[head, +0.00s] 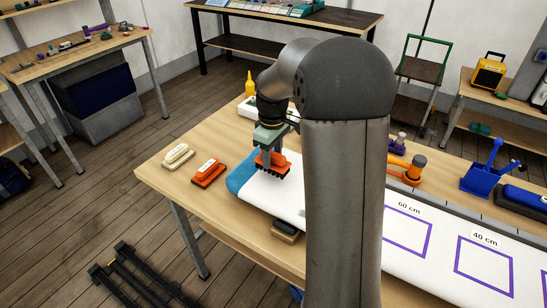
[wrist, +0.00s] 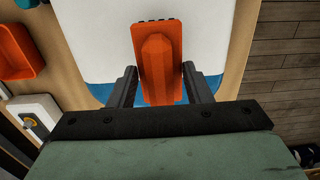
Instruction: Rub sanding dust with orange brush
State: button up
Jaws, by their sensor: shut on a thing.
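My gripper (head: 268,153) is shut on the orange brush (head: 274,164), a block with a raised grip and dark bristles pointing down. In the wrist view the orange brush (wrist: 157,60) sits between the two dark fingers of my gripper (wrist: 159,84). The brush is over the blue-ended white surface (head: 260,192) on the workbench, near its left end. I cannot tell whether the bristles touch it. No sanding dust can be made out; the brush and my arm hide part of the surface.
A red-orange brush (head: 208,174) and a cream brush (head: 178,156) lie on the bench at the left. A yellow bottle (head: 249,86) stands at the back. A blue holder (head: 483,178) and an orange tool (head: 410,168) are at the right. My arm blocks the middle.

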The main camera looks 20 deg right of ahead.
jog(key=shift+r+p, duration=1.85)
jog(key=shift+r, duration=0.95)
